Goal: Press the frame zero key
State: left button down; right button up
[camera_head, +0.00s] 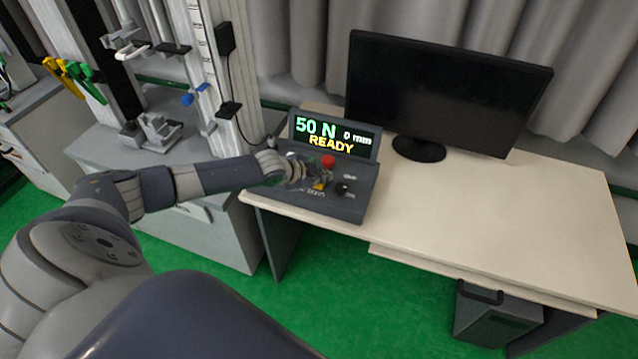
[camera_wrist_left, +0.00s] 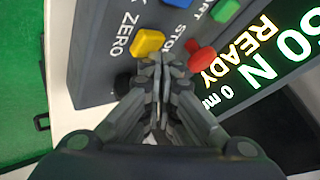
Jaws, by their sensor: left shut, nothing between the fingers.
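The grey control console (camera_head: 352,207) stands at the left end of the desk, its screen (camera_head: 334,138) reading 50 N, 0 mm, READY. In the left wrist view, a yellow key (camera_wrist_left: 148,42) sits right beside the printed word ZERO. It shows in the head view as a small yellow patch (camera_head: 319,186), partly covered by my gripper. My left gripper (camera_wrist_left: 160,62) is shut and empty, its fingertips just beside the yellow key in that view. I cannot tell whether they touch it. My right gripper is not in view.
A red button (camera_head: 328,161) and a black knob (camera_head: 341,188) are close by on the console. Blue (camera_wrist_left: 178,3) and green (camera_wrist_left: 225,10) keys lie beyond the yellow one. A monitor (camera_head: 440,95) stands behind; the desk (camera_head: 480,210) to the right is clear.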

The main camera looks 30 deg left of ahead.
aim_at(321, 186)
pick_arm(q)
jog(key=shift+f+b, duration=0.35)
jog(key=shift+f, duration=0.25)
dwell(0.5)
jog(key=shift+r, duration=0.15)
jog(key=shift+r+p, duration=0.85)
jog(key=shift+p, duration=0.05)
notch_tip(321, 186, up, 5)
jog(key=p, duration=0.4)
jog(key=shift+p, duration=0.4)
